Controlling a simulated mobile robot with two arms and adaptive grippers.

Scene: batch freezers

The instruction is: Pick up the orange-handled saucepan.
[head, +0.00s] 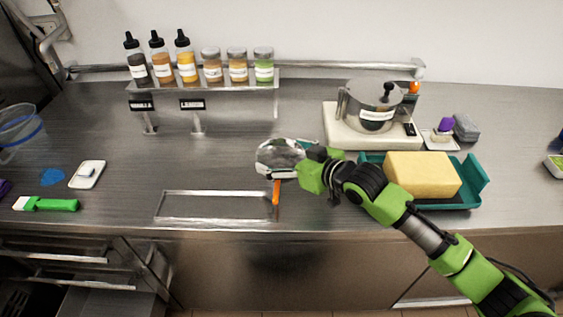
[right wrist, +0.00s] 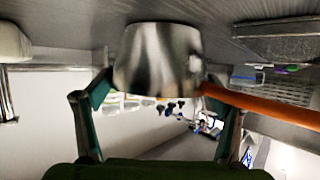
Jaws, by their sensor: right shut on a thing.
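The orange-handled saucepan (head: 280,154) is a shiny steel pan in the middle of the counter, behind the front edge. Its orange handle (head: 276,192) points toward the front edge in the head view. My right gripper (head: 303,160) comes in from the right and is shut on the pan's body. In the right wrist view the saucepan (right wrist: 158,62) sits between the two fingers of the gripper (right wrist: 157,88), with the orange handle (right wrist: 262,106) running off to the right. I cannot tell whether the pan's base touches the counter. My left gripper is not in view.
A metal-framed recess (head: 215,218) lies left of the handle. A teal tray (head: 473,180) with a yellow block (head: 422,174) lies under and beside my right arm. A lidded machine (head: 375,112) stands behind. A bottle shelf (head: 205,88) is at the back; the counter's left middle is clear.

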